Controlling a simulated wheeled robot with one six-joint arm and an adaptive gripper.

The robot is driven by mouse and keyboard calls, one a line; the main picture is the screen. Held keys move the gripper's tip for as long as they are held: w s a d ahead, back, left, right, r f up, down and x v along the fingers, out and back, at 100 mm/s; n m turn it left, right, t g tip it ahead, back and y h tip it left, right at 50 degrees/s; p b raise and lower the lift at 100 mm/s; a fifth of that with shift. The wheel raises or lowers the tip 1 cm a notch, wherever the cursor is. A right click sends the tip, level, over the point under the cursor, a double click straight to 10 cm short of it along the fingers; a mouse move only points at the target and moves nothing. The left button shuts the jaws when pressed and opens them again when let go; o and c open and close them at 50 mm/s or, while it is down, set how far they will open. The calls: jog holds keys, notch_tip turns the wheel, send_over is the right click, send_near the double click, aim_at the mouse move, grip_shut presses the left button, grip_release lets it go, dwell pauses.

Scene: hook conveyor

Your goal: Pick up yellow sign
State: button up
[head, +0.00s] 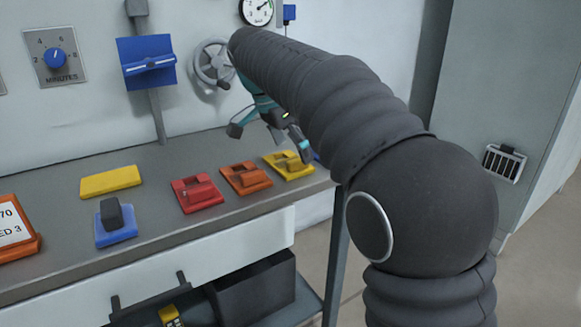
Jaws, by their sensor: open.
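A flat yellow plate (110,181), the most sign-like yellow thing in view, lies on the grey bench top (150,230) at the left, near the wall. No writing shows on it. My gripper (271,139) is open, its fingers spread above the back right part of the bench. It is well to the right of the yellow plate, apart from it. My dark, sleeved arm hides part of the gripper. A yellow block with a raised handle-like part (289,165) sits near the gripper; I cannot tell whether they touch.
Red (197,192) and orange (246,178) blocks stand in a row beside the yellow block. A blue base with a dark knob (114,222) stands before the yellow plate. An orange-framed display (14,228) is at far left. A handwheel (212,64) and blue lever plate (147,62) are on the wall.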

jog(key=shift+x, duration=1.05)
